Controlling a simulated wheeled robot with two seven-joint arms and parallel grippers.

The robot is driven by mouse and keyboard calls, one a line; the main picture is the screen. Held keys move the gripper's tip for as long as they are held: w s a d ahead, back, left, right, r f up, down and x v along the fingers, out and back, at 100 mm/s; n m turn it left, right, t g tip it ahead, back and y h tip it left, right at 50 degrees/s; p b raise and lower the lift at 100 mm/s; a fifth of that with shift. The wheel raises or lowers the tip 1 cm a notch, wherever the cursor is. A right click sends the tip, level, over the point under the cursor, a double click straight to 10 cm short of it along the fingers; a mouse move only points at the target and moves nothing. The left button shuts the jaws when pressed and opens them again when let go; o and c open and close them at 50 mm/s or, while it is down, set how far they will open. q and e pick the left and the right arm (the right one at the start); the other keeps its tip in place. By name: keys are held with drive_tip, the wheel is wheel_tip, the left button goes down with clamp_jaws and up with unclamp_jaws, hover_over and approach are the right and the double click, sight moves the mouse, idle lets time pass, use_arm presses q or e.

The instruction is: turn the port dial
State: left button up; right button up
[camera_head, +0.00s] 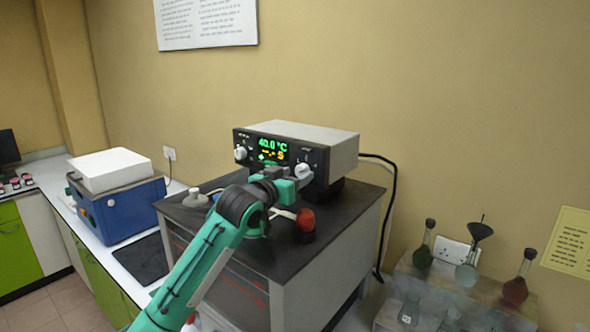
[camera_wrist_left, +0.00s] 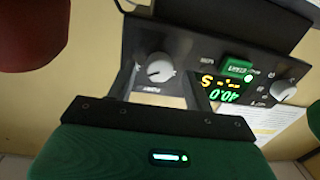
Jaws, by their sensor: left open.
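The grey instrument (camera_head: 330,143) stands on a dark-topped cabinet, its black front panel showing a lit 40.0 °C display (camera_head: 272,150). A white dial (camera_head: 304,171) is at the panel's right end, and another white dial (camera_head: 240,153) at its left end. My left gripper (camera_head: 297,181) is at the right dial. The upside-down wrist view shows this dial (camera_wrist_left: 160,68) between the open fingers of my left gripper (camera_wrist_left: 160,80); contact cannot be told. The left dial (camera_wrist_left: 284,90) shows there at the right. The small dial labels are hard to read. My right gripper is out of view.
A red-topped vessel (camera_head: 306,222) stands on the cabinet top (camera_head: 345,200) close beside my left gripper. A small white-topped vessel (camera_head: 195,198) is to the left. A blue box (camera_head: 118,208) is on the left counter. Flasks (camera_head: 515,289) stand on a rack at right.

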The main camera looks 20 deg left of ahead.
use_arm(q)
drive_tip(key=shift+w+d, duration=0.1)
drive_tip(key=shift+w, duration=0.25)
drive_tip(key=c, duration=1)
drive_tip(key=shift+o, duration=0.2)
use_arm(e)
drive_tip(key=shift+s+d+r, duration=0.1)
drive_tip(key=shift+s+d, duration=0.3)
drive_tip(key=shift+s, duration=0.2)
